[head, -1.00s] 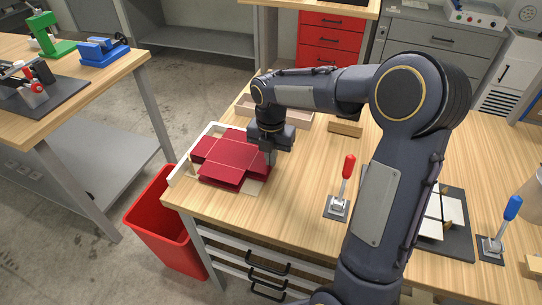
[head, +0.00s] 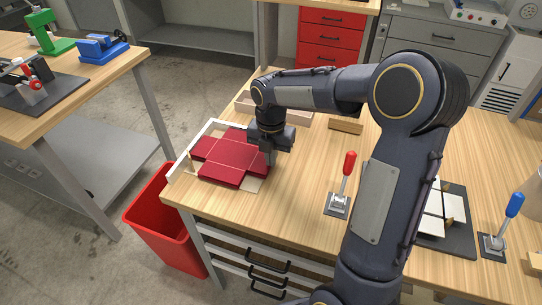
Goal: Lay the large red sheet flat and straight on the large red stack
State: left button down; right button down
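The large red sheet (head: 232,153) is a cross-shaped blank with flaps and fold lines, lying at the left corner of the wooden table. The large red stack is the same colour, and I cannot tell its edges apart from the sheet's. A white fence (head: 190,156) runs along the red pile's left and back sides. My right gripper (head: 270,157) points down at the red blank's right edge. Its fingers are small and partly dark, so whether they are shut on the sheet does not show. My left gripper is out of view.
A red bin (head: 165,222) stands on the floor below the table's left corner. A red-handled lever (head: 346,178), a blue-handled lever (head: 505,222) and a dark fixture with white pieces (head: 462,234) are to the right. A wooden block (head: 346,127) lies behind.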

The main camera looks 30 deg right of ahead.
jog(key=shift+f, duration=0.5)
jog(key=c, duration=2.1)
grip_release()
jog(key=o, duration=0.5)
